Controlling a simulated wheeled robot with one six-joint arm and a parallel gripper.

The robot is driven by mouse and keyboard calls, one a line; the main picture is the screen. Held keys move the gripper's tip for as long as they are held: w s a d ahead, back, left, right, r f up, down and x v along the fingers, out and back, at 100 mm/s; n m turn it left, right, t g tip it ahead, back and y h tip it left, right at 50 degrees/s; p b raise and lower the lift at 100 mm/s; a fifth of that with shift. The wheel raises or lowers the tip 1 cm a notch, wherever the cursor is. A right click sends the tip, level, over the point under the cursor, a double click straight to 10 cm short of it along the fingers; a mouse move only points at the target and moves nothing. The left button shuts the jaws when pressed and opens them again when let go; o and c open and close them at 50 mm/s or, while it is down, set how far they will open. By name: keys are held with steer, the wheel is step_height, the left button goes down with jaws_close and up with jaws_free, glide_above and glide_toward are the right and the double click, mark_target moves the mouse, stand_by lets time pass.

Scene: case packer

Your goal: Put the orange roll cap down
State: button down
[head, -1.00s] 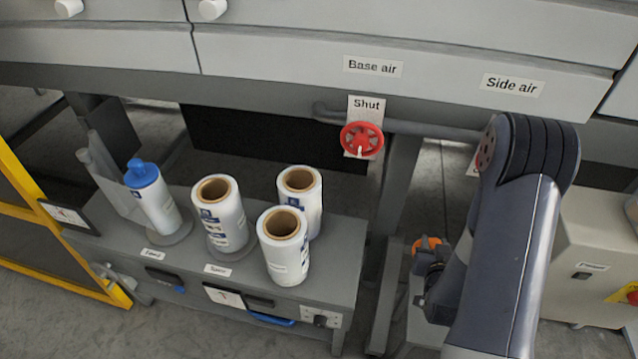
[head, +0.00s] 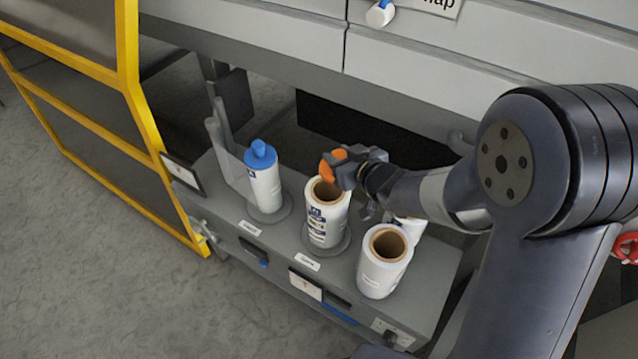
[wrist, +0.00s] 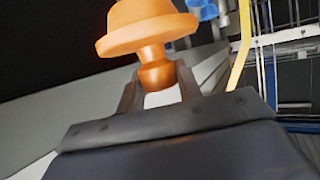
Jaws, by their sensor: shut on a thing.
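The orange roll cap (head: 331,163) is held in my gripper (head: 349,172), above and slightly behind the open top of the middle white roll (head: 327,215). In the wrist view the cap (wrist: 148,25) has a wide flange and a narrower knob, and my gripper's fingers (wrist: 158,85) are shut around the knob. The cap appears tilted in the head view. Whether it touches the roll cannot be told.
The bench (head: 285,238) carries a roll with a blue cap (head: 264,182) at left, and an open-topped roll (head: 384,262) at right. Another roll (head: 412,228) is partly hidden behind my arm. A yellow guard frame (head: 127,60) stands at left. The machine housing (head: 440,75) overhangs behind.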

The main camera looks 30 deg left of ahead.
steer(key=shift+s+a+r, duration=0.1)
steer(key=shift+a+r, duration=0.15)
steer(key=shift+a, duration=0.2)
steer(key=shift+s+a+r, duration=0.1)
steer(key=shift+a+r, duration=0.15)
steer(key=shift+a, duration=0.2)
steer(key=shift+a+f, duration=0.15)
steer(key=shift+a, duration=0.15)
steer(key=shift+f, duration=4.65)
steer(key=shift+f, duration=0.15)
steer(key=c, duration=1)
jaws_free()
steer(key=b+v, duration=0.1)
steer(key=v, duration=1.1)
steer(key=shift+w+d, duration=0.1)
